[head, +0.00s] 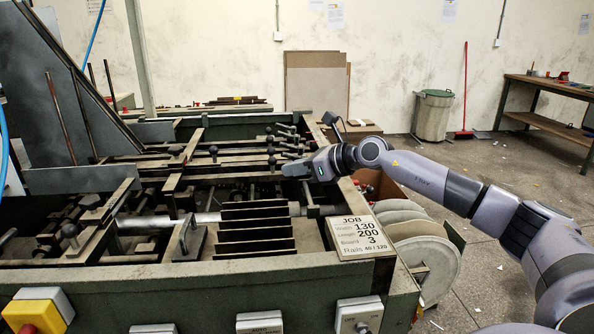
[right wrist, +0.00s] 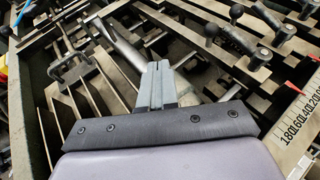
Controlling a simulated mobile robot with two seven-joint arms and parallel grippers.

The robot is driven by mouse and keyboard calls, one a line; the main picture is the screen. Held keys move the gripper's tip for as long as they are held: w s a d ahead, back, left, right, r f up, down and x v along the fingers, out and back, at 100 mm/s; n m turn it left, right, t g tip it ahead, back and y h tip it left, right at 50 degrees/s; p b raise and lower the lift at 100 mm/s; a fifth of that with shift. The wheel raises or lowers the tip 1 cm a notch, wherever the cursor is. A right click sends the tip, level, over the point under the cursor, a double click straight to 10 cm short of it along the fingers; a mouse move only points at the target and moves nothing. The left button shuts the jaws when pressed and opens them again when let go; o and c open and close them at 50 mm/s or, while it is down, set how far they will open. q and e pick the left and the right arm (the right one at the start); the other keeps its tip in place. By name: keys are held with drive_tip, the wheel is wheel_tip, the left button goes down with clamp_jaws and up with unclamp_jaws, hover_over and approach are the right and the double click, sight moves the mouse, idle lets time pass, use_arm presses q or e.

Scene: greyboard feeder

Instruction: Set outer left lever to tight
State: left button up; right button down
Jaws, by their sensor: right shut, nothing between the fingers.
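Several levers with black ball knobs stand on the feeder. In the head view one knob (head: 271,160) is just left of my right gripper (head: 287,169), and another (head: 213,150) is farther left. In the right wrist view, black-handled levers (right wrist: 211,31) lie beyond the fingers, toward the upper right. I cannot tell which is the outer left lever, nor any tight marking. My right gripper, also in the right wrist view (right wrist: 156,70), is shut and empty above the feeder rails. Contact with a lever is not visible. My left gripper is out of view.
A job card (head: 355,235) sits on the feeder's front right corner. Dark upright plates (head: 253,230) stand in front of my right gripper. A numbered scale (right wrist: 297,125) shows at right in the right wrist view. Floor right of the feeder is mostly open.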

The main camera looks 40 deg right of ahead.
drive_tip(key=shift+s+a+r, duration=0.3)
drive_tip(key=shift+s+a, duration=0.1)
drive_tip(key=shift+s, duration=0.35)
drive_tip(key=shift+s+a+r, duration=0.3)
drive_tip(key=shift+s+a, duration=0.1)
drive_tip(key=shift+s, duration=0.3)
drive_tip(key=shift+a, duration=0.1)
